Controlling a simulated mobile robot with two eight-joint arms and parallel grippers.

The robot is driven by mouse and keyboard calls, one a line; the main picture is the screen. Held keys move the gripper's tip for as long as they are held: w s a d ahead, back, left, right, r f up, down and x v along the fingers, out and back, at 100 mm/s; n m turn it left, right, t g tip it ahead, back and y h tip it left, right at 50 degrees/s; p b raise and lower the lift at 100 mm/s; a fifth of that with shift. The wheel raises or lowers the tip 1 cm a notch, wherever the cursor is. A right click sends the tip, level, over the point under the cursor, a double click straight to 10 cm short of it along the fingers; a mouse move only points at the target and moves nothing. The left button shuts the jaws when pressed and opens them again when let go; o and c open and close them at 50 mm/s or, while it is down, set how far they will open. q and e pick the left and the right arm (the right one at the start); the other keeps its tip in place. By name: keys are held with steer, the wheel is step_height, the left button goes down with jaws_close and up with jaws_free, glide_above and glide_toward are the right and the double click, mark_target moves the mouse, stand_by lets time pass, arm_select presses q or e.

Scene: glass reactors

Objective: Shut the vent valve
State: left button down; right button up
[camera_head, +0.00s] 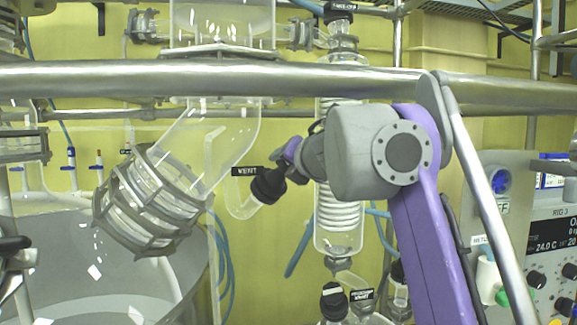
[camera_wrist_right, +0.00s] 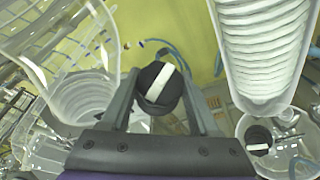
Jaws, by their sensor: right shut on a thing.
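The vent valve's black knob (camera_head: 268,186) sits on a bent glass tube beside a small black label reading VENT (camera_head: 246,171), left of my right gripper (camera_head: 284,168) in the head view. In the right wrist view the round black knob (camera_wrist_right: 151,94) lies between the two grey fingers of my right gripper (camera_wrist_right: 159,82), which is shut on it. A white bar crosses the knob's face on a slant. The gripper and wrist hide part of the knob in the head view. My left gripper is not in view.
A thick metal rail (camera_head: 200,78) runs across above the valve. A large glass neck with a ringed flange (camera_head: 150,205) stands left, and a glass coil condenser (camera_head: 339,225) just behind my right wrist. A control box (camera_head: 545,240) stands right.

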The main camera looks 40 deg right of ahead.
stand_by(0.6)
steer(key=o, duration=1.4)
steer(key=shift+s, duration=0.1)
